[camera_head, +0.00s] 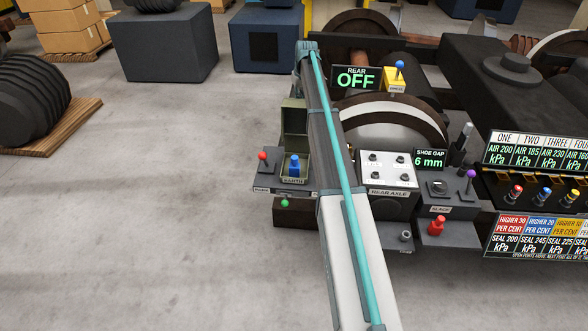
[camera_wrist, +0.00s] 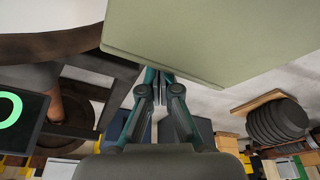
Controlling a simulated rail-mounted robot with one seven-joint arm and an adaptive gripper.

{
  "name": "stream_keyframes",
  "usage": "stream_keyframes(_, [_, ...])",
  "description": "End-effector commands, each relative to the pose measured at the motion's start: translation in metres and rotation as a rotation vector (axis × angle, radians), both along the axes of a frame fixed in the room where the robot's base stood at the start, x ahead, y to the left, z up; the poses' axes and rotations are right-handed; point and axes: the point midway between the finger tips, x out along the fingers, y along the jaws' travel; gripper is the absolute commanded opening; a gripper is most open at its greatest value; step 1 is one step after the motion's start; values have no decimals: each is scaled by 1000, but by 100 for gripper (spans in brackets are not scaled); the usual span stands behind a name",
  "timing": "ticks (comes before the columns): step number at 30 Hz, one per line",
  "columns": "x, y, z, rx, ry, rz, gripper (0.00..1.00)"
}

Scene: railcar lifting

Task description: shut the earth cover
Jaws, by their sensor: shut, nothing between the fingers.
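The earth cover (camera_head: 293,117) is a green-grey lid standing up, open, at the back of a small box. In front of it a blue knob (camera_head: 294,165) shows uncovered above a small label. In the wrist view a large green-grey panel (camera_wrist: 215,40), which looks like the cover, fills the top right. My gripper (camera_wrist: 158,78) is shut and empty, with its fingertips close at the panel's lower edge. I cannot tell whether they touch it. In the head view my arm runs past the right of the cover, and the gripper itself is not clearly seen.
The rear axle box (camera_head: 387,178), a red knob (camera_head: 263,156) and a red plug (camera_head: 436,226) stand close around. A display reading OFF (camera_head: 356,80) and a yellow block with a blue-topped lever (camera_head: 396,80) are behind.

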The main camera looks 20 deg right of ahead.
Motion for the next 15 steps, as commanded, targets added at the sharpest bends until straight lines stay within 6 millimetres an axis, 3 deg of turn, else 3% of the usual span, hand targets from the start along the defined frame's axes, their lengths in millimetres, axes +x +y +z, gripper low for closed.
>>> stream_keyframes(15, [-15, 8, 0, 0, 0, 0, 0])
